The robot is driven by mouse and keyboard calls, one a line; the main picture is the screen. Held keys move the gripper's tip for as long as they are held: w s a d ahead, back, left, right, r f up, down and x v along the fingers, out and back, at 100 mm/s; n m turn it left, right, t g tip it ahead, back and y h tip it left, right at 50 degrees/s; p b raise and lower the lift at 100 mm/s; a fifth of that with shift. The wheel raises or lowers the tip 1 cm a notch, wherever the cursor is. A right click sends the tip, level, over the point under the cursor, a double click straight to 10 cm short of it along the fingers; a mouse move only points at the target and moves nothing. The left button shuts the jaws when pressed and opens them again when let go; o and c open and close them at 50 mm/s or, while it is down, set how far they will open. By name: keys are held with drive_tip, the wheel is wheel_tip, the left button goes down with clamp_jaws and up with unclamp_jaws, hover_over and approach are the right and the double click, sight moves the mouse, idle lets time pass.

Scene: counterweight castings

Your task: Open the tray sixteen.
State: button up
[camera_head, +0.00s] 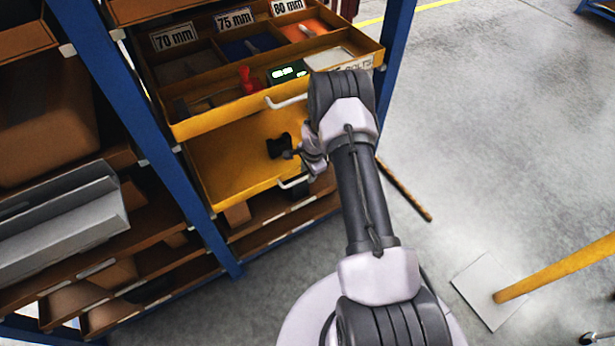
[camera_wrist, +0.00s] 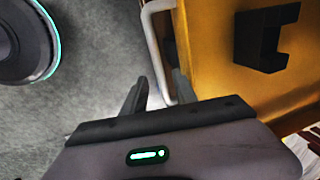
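A lower yellow tray (camera_head: 232,160) stands pulled out from the rack, with a black notched block (camera_head: 279,146) inside. I read no number on it. Its pale bar handle (camera_head: 293,182) is at the front, partly hidden by my arm. In the wrist view the tray (camera_wrist: 212,60) is at the right, with the block (camera_wrist: 266,38) in it. My gripper (camera_wrist: 159,82) is open at the handle (camera_wrist: 153,42). Its two dark fingers stand apart on either side of the bar's near end. In the head view my arm hides the fingertips.
Above is another pulled-out yellow tray (camera_head: 200,124) with compartments marked 70 mm, 75 mm and 80 mm, and its own handle (camera_head: 287,101). Blue rack posts (camera_head: 145,130) flank the trays. A yellow pole (camera_head: 555,268) stands at right. Grey floor (camera_head: 480,130) is open there.

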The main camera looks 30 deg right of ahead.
drive_tip(key=shift+w+f, duration=0.15)
drive_tip(key=shift+f, duration=0.35)
clamp_jaws()
idle(1.1)
